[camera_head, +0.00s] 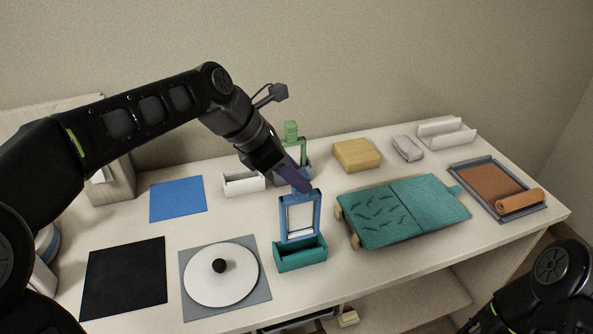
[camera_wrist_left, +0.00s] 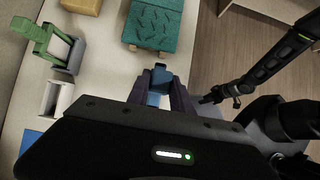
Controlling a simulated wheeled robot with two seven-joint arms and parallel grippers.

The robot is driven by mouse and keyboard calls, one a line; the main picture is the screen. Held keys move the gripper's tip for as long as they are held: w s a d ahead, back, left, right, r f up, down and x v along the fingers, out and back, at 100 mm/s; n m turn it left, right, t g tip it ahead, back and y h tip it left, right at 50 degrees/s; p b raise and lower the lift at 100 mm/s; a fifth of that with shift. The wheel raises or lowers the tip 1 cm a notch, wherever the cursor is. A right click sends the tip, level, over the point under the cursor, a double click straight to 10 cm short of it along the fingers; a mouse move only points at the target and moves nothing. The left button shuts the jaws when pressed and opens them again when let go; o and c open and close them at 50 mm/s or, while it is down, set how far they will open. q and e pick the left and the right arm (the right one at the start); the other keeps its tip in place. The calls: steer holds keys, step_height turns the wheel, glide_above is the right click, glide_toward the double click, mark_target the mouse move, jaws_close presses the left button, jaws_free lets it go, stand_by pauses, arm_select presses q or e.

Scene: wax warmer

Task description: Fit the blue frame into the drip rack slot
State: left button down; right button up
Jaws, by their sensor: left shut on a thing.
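The blue frame (camera_head: 284,216) stands upright, with an open window and a narrow top handle. My left gripper (camera_head: 293,180) reaches down from the upper left and is shut on that handle. In the left wrist view, the blue handle (camera_wrist_left: 159,78) shows between the two dark fingers. The frame's lower end is at the back of a teal open box (camera_head: 301,260); the box's front wall hides whether it is seated or only above it. A white slotted holder (camera_head: 243,187) stands behind to the left, empty. My right gripper (camera_wrist_left: 212,98) shows small in the wrist view; its jaws are unclear.
A green frame (camera_head: 291,131) stands in a grey holder behind my left gripper. A teal wheeled board (camera_head: 405,210) lies close on the right. A white disc with black knob (camera_head: 221,276) lies on the left. A blue sheet (camera_head: 178,198) and black mat (camera_head: 125,277) lie flat.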

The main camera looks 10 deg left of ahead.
arm_select(q)
steer(key=shift+f, duration=0.75)
steer(key=shift+f, duration=0.3)
stand_by(0.4)
stand_by(0.5)
steer(key=shift+p, duration=0.35)
